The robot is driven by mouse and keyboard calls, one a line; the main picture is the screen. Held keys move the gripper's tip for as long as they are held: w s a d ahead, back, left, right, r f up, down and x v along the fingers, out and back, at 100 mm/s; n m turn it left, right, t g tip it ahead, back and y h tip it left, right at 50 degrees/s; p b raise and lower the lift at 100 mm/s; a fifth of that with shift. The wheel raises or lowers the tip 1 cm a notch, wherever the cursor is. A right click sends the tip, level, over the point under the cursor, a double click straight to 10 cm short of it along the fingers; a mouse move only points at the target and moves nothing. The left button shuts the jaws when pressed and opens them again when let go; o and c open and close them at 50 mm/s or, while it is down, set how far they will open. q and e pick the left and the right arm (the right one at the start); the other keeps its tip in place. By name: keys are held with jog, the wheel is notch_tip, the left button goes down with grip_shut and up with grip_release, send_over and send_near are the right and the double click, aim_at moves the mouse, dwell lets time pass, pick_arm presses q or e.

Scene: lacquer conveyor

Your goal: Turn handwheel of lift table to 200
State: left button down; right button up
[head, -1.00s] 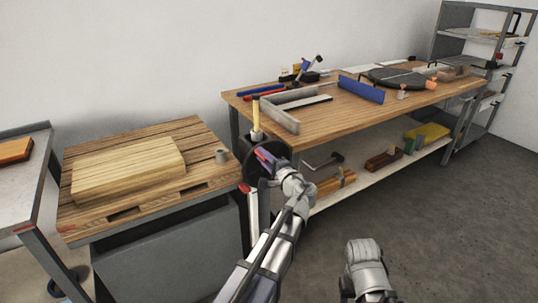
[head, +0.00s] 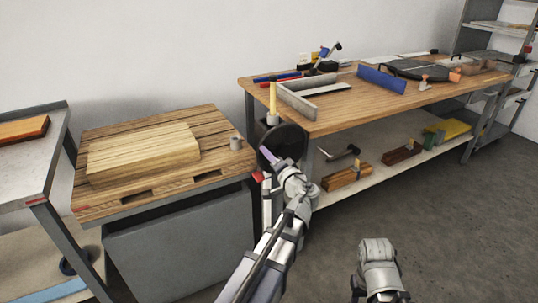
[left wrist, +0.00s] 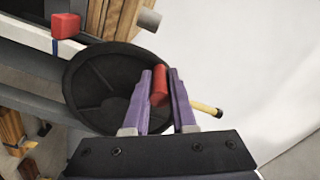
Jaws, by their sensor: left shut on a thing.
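The lift table has a slatted wooden top (head: 110,208) over a grey body (head: 180,245). Its black, spoked handwheel (head: 291,141) is at the table's right side, partly hidden by my left gripper (head: 270,155). In the left wrist view the wheel (left wrist: 92,85) fills the middle left. A red handle (left wrist: 159,86) on it sits between the purple fingers of my left gripper (left wrist: 160,82), which is shut on it. No height reading is legible. My right gripper is not in view; only part of my right arm shows at the bottom.
A pale wooden block (head: 143,152) and a small grey cylinder (head: 236,143) lie on the lift table. A workbench (head: 400,107) with tools stands close right of the wheel. A yellow-handled tool (head: 272,100) stands just behind the wheel. Open floor is at right.

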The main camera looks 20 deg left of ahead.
pick_arm(q)
jog(key=shift+f, duration=0.15)
dwell(0.4)
jog(key=c, duration=0.7)
grip_release()
jog(key=shift+c, duration=0.2)
jog(key=v, duration=0.7)
jog(key=shift+s+d, duration=0.25)
jog(key=shift+d, duration=0.1)
jog(key=s+d+f+g+h, duration=0.3)
jog(key=s+d+f, duration=0.15)
jog(key=f, duration=0.35)
jog(key=s+d+f+g+h, duration=0.3)
jog(key=s+f+g+h, duration=0.15)
jog(key=f, duration=0.35)
jog(key=s+d+f+m+g+h, duration=0.2)
jog(key=s+d+f+g+h, duration=0.3)
jog(key=s+d, duration=0.65)
notch_tip(320, 180, up, 29)
jog(key=d+t+p, duration=0.1)
jog(key=p, duration=2.9)
jog(key=shift+w, duration=0.25)
